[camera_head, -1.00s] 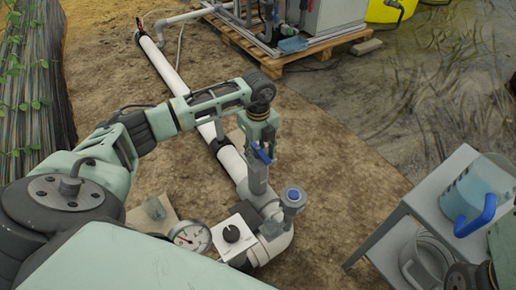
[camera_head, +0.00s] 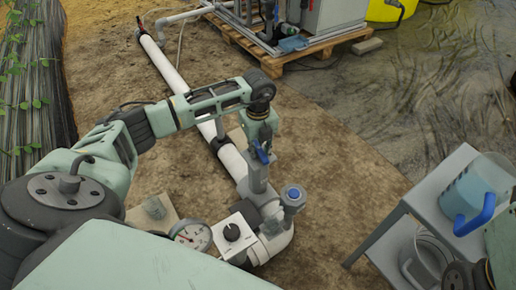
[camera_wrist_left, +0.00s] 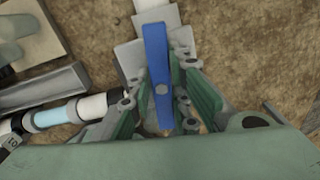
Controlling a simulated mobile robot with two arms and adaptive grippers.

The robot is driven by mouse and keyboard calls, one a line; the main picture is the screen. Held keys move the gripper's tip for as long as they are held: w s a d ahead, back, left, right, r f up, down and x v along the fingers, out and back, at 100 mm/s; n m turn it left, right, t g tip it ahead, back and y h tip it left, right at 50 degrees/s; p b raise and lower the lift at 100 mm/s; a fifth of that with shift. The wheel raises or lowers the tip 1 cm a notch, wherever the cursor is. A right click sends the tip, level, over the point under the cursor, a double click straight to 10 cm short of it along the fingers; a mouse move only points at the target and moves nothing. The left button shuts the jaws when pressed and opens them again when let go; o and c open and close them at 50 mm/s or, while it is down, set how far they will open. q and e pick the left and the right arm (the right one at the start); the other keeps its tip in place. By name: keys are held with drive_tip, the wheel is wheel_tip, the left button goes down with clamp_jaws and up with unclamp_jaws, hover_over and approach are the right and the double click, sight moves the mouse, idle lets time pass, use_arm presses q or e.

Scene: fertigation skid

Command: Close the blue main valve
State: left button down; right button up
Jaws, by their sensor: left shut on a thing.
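The blue main valve handle (camera_head: 261,153) sits on a grey valve body (camera_head: 257,178) in the white pipe line. In the left wrist view the blue handle (camera_wrist_left: 157,70) is a long flat bar, roughly in line with the white pipe at the top. My left gripper (camera_head: 262,146) points down over the valve. In the left wrist view its fingers (camera_wrist_left: 162,112) lie on both sides of the handle's near end, shut on it. The fingers hide part of the valve body. My right gripper is not visible; only a piece of my right arm shows at the lower right edge.
A grey fitting with a blue cap (camera_head: 293,196), a white box with a black knob (camera_head: 234,234) and a round gauge (camera_head: 191,235) stand close to the valve. A grey shelf (camera_head: 405,205) with a blue-handled jug (camera_head: 474,196) is at right. Bare soil lies between.

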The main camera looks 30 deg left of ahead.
use_arm(q)
drive_tip(key=m, duration=0.5)
drive_tip(key=shift+d, duration=0.1)
drive_tip(key=m, duration=1)
drive_tip(key=shift+d+f, duration=0.1)
drive_tip(key=shift+d, duration=0.05)
drive_tip(key=m, duration=0.2)
drive_tip(key=shift+m, duration=0.4)
drive_tip(key=c, duration=1.5)
unclamp_jaws()
